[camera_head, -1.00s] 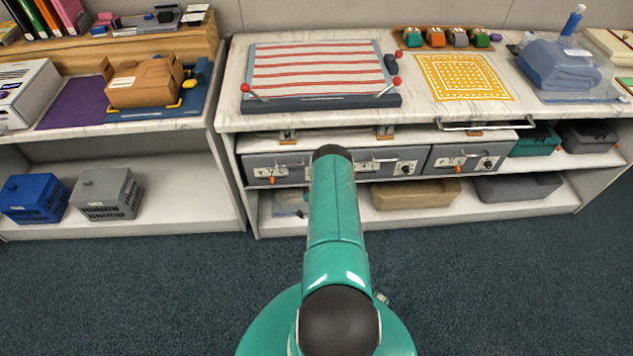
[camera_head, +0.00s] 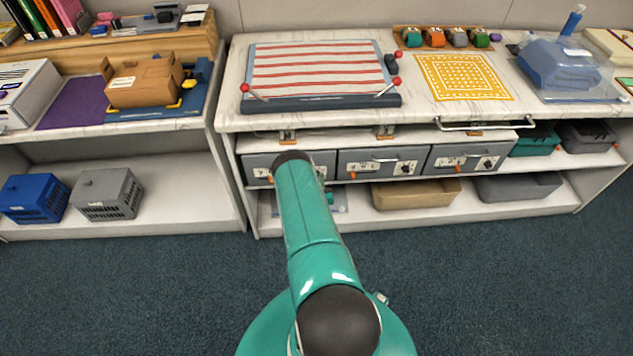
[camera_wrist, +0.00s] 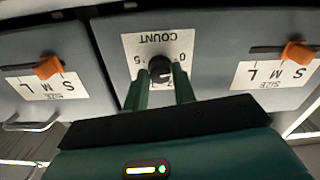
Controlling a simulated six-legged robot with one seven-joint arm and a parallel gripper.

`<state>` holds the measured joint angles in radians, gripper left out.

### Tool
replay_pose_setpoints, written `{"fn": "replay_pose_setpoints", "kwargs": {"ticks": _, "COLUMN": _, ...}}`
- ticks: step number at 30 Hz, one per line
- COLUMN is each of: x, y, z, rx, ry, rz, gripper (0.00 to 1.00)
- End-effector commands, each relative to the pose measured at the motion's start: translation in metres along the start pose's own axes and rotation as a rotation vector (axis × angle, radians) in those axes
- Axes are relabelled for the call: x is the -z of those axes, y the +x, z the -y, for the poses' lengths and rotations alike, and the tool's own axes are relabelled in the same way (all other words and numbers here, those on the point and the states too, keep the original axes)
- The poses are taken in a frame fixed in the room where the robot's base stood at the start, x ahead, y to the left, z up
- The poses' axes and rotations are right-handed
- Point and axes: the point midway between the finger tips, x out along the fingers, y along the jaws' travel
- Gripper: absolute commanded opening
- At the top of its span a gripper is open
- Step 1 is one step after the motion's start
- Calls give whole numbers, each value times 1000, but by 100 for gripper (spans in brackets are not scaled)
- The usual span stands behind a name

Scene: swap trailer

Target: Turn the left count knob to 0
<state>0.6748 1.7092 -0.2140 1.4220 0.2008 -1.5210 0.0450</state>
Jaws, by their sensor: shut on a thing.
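The left grey drawer (camera_head: 259,162) is partly covered by my arm in the head view, which hides its count knob and my gripper. In the wrist view, which shows the labels upside down, the black count knob (camera_wrist: 160,66) sits on a white COUNT plate (camera_wrist: 148,42). My gripper (camera_wrist: 160,80) has its two green fingers on either side of the knob, shut on it. A 0 shows at the knob's right and a 5 at its left; other digits are hidden. I cannot tell where the knob points.
Orange size sliders flank the knob at left (camera_wrist: 48,67) and right (camera_wrist: 297,53) in the wrist view. The middle drawer (camera_head: 352,160) and right drawer (camera_head: 441,156) have their own knobs. The marble worktop (camera_head: 226,117) overhangs the drawers; a tan bin (camera_head: 415,195) stands below.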

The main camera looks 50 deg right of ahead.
Motion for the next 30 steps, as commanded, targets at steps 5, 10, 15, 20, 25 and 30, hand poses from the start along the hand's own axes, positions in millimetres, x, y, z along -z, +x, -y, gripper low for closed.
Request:
{"fn": "replay_pose_setpoints", "kwargs": {"ticks": 5, "x": 1, "y": 1, "z": 1, "rx": 2, "ry": -120, "rz": -2, "gripper": 4}}
{"fn": "replay_pose_setpoints", "kwargs": {"ticks": 10, "x": 0, "y": 1, "z": 0, "rx": 1, "ry": -196, "rz": -2, "gripper": 4}}
{"fn": "replay_pose_setpoints", "kwargs": {"ticks": 15, "x": 0, "y": 1, "z": 0, "rx": 1, "ry": -235, "rz": -1, "gripper": 4}}
{"fn": "replay_pose_setpoints", "kwargs": {"ticks": 20, "x": 0, "y": 0, "z": 0, "rx": 0, "ry": -248, "rz": -1, "gripper": 4}}
{"fn": "replay_pose_setpoints", "kwargs": {"ticks": 25, "x": 0, "y": 0, "z": 0, "rx": 0, "ry": -248, "rz": 0, "gripper": 4}}
{"fn": "replay_pose_setpoints", "kwargs": {"ticks": 30, "x": 0, "y": 1, "z": 0, "rx": 0, "ry": -248, "rz": 0, "gripper": 32}}
